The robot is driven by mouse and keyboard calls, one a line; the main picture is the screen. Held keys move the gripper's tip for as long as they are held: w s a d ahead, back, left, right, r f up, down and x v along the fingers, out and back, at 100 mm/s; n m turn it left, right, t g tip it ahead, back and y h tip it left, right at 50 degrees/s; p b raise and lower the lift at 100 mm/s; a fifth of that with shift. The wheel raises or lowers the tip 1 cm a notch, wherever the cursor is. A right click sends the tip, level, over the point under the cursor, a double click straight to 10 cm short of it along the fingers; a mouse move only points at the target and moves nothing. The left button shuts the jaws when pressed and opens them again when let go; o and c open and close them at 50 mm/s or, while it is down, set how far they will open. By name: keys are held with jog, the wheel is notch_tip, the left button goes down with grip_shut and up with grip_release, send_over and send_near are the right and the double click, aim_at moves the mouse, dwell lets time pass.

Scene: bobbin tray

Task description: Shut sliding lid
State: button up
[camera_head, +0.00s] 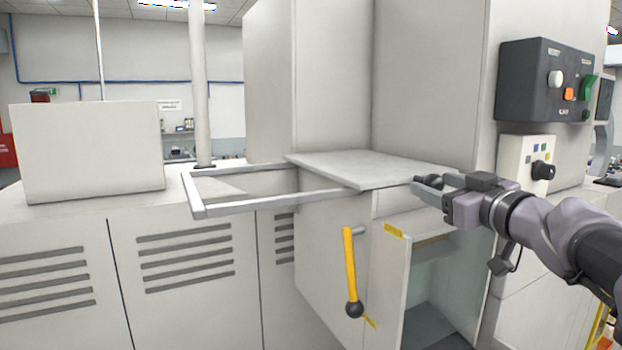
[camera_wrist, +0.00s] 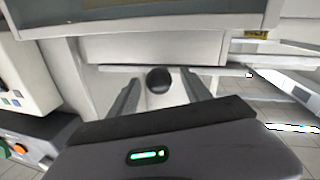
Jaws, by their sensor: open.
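The sliding lid is a flat grey panel (camera_head: 345,168) lying level on top of the cabinet. To its left, a grey rail frame (camera_head: 255,207) stands uncovered around an open gap. A round black knob (camera_head: 430,182) is at the lid's right end. In the wrist view the knob (camera_wrist: 158,80) sits between my two dark fingers. My gripper (camera_head: 428,188) is open, pointing left, with a finger on either side of the knob and visible space between. The fingertips also show in the wrist view (camera_wrist: 161,76). The knob's mount is partly hidden by the fingers.
Below the lid, a cabinet door (camera_head: 390,290) with a yellow label stands open. A yellow lever (camera_head: 350,262) with a black ball hangs left of it. A dark control box (camera_head: 545,80) and a pale switch box (camera_head: 527,170) are on the wall behind my gripper.

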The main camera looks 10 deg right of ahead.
jog(key=shift+w, duration=0.8)
grip_shut()
dwell(0.8)
